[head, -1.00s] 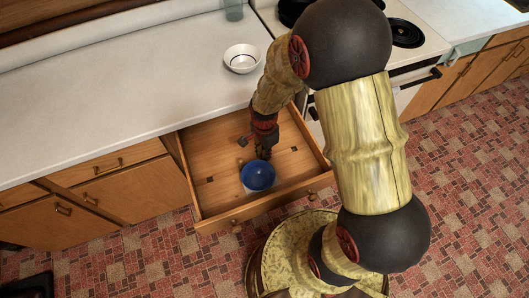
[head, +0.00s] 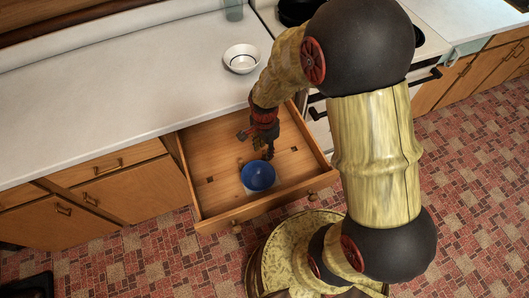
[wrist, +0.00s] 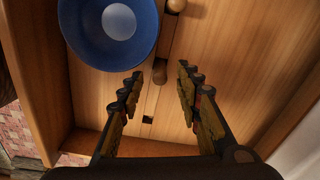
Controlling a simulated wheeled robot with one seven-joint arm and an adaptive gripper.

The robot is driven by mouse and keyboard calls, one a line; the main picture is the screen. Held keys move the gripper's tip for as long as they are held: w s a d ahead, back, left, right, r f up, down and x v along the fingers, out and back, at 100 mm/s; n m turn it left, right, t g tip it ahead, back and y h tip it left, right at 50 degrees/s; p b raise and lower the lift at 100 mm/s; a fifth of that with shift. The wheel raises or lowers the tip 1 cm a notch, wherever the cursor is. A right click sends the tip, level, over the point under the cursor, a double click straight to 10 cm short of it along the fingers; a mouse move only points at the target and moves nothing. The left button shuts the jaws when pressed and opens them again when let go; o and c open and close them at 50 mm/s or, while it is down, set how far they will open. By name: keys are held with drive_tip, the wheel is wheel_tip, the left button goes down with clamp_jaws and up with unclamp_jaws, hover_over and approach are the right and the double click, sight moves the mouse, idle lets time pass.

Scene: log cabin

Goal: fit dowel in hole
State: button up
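My gripper (wrist: 158,75) is open inside the pulled-out wooden drawer (head: 222,219), its two fingers apart and pointing down toward the drawer floor. In the wrist view a short, round wooden dowel-like piece (wrist: 160,70) shows between and beyond the fingertips; I cannot tell how far below them it is. A second rounded wooden piece (wrist: 176,5) is at the top edge of that view. A small dark square hole (wrist: 147,120) shows in the drawer floor nearer the wrist. In the head view small dark marks like holes (head: 209,180) show in the floor; my gripper hides part of it.
A blue bowl (head: 258,177) stands in the drawer close to my gripper; it also shows in the wrist view (wrist: 98,55). The drawer walls enclose the space. A white bowl (head: 242,58) stands on the counter (head: 130,100). The stove is at the upper right.

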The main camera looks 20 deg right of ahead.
wheel_tip(320, 180, up, 9)
idle(0.3)
drive_tip(key=shift+f, duration=0.1)
idle(0.4)
